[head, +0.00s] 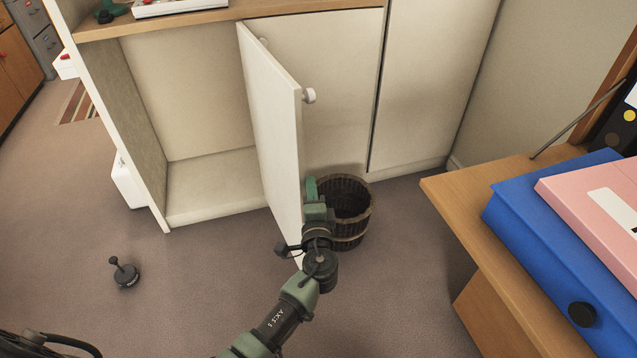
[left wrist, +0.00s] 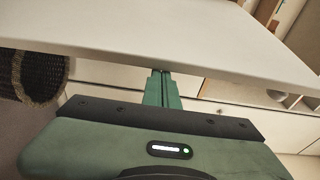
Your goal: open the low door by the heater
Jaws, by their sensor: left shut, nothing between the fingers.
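The low cabinet door (head: 275,125) stands swung out from the cream cabinet, with its round white knob (head: 309,96) on the right-hand face near the top. The open compartment (head: 205,95) to its left looks empty. My left gripper (head: 312,188) is shut and empty, just right of the door's free edge and below the knob. In the left wrist view, the closed green fingers (left wrist: 162,78) reach up to the pale door panel (left wrist: 170,30); I cannot tell whether they touch it. My right gripper is out of view.
A dark slatted basket (head: 350,190) stands right behind my left gripper. A wooden desk (head: 445,185) with blue (head: 540,215) and pink (head: 600,200) binders is at the right. A small black object (head: 125,272) lies on the carpet. Floor left of the door is mostly clear.

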